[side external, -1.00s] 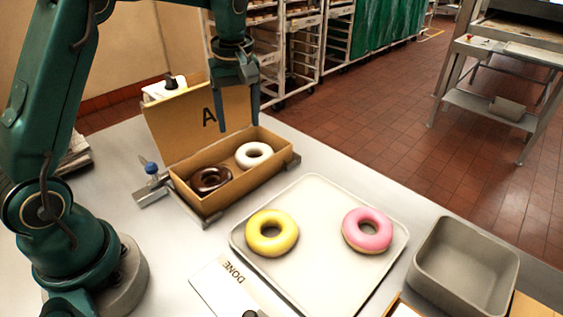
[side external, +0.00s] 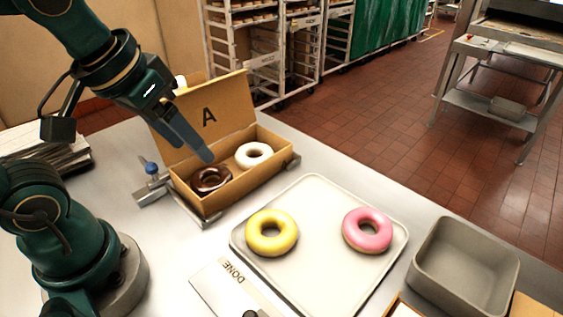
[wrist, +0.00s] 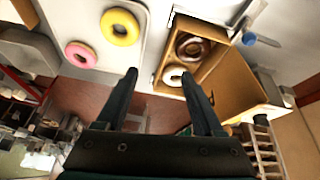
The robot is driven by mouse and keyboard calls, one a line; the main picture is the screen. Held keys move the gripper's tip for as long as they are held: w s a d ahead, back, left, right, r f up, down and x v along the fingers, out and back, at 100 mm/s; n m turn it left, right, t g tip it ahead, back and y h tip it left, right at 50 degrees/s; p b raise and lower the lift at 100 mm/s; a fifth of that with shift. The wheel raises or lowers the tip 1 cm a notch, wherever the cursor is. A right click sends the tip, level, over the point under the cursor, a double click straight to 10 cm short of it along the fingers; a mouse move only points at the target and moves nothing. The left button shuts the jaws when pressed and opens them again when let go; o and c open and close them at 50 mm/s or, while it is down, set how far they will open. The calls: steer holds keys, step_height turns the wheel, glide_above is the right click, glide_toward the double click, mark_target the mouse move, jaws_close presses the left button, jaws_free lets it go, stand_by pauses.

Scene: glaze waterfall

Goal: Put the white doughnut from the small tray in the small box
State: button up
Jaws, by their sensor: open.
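The white doughnut (side external: 253,155) lies in the small cardboard box (side external: 262,178), in its right half. A dark chocolate doughnut (side external: 211,179) lies beside it in the left half. The box's lid, marked A, stands open behind. The small tray (side external: 318,270) holds a yellow doughnut (side external: 271,232) and a pink doughnut (side external: 368,230), and no white one. My gripper (side external: 208,158) is open and empty, tilted above the box's left part; one finger hides the other in the side view.
A grey empty bin (side external: 465,265) stands right of the tray. A card marked DONE (side external: 228,287) lies at the tray's left front. A metal holder with a blue knob (side external: 151,168) is at the box's left end. The table between box and tray is clear.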

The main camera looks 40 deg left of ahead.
steer(key=s+m, duration=0.1)
steer(key=s+d+f+m, duration=0.1)
steer(key=shift+s+f+t, duration=0.3)
steer(key=shift+s, duration=0.05)
